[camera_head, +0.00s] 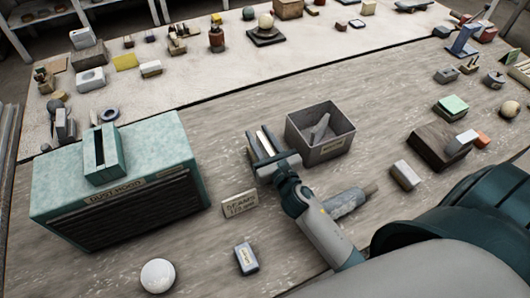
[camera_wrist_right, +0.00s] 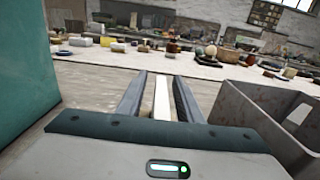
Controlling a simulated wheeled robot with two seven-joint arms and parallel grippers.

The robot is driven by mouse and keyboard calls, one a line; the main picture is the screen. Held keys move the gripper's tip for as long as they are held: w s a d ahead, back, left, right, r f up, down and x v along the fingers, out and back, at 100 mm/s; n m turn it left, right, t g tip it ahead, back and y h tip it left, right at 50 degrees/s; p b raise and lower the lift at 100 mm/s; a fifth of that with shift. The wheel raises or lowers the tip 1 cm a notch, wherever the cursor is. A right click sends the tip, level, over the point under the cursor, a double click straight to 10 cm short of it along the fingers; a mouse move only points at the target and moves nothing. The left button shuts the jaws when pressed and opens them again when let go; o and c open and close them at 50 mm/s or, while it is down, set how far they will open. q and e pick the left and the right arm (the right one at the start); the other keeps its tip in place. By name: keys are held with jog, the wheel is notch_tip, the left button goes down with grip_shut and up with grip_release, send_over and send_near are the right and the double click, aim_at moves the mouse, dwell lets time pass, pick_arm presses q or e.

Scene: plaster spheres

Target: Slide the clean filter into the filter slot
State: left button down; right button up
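A pale, thin strip, apparently the clean filter (camera_head: 265,141), stands edge-on between the fingers of my right gripper (camera_head: 263,145). It also shows between the fingers in the right wrist view (camera_wrist_right: 161,98). The dust hood (camera_head: 72,190) is a teal box with a dark grille, left of my right gripper. The filter slot (camera_head: 101,147) is the dark opening in the raised frame on the hood's top, and looks empty. My left gripper is not in view.
The grey bin (camera_head: 334,150) holds a grey piece (camera_head: 320,130).

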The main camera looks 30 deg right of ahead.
grip_shut()
jog(key=shift+r, duration=0.1)
notch_tip(320, 180, up, 10)
jog(key=shift+f+p, duration=0.1)
jog(key=shift+p, duration=0.4)
dwell(0.5)
jog(key=s+a+f+y+b, duration=0.1)
jog(key=s+a+b, duration=0.4)
jog(key=s, duration=0.7)
jog(key=shift+s+a+n, duration=0.25)
jog(key=shift+a+n, duration=0.05)
jog(key=shift+a, duration=0.55)
